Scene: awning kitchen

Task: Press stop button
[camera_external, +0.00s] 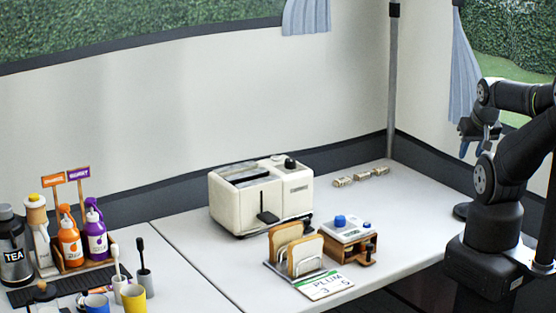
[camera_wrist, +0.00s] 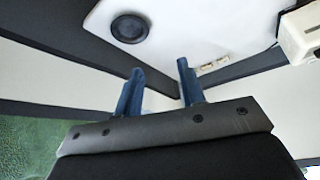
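No button in view has a readable stop label. A cream toaster (camera_external: 228,205) stands mid-table, with a dark knob (camera_external: 290,163) on top and a dark lever on its front. In front of it is a small wooden box (camera_external: 352,250) with a pale top, carrying a large blue button (camera_external: 340,220) and a smaller dark one (camera_external: 367,225). Part of a cream appliance, likely the toaster, shows there at upper right (camera_wrist: 301,35).
A bread rack (camera_external: 295,252) holding slices stands left of the box, with a price card (camera_external: 324,286) in front. Small pale blocks (camera_external: 360,177) lie behind. Bottles (camera_external: 82,236), cups (camera_external: 133,299) and a tea flask (camera_external: 14,250) crowd the left. Table right of the box is clear.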

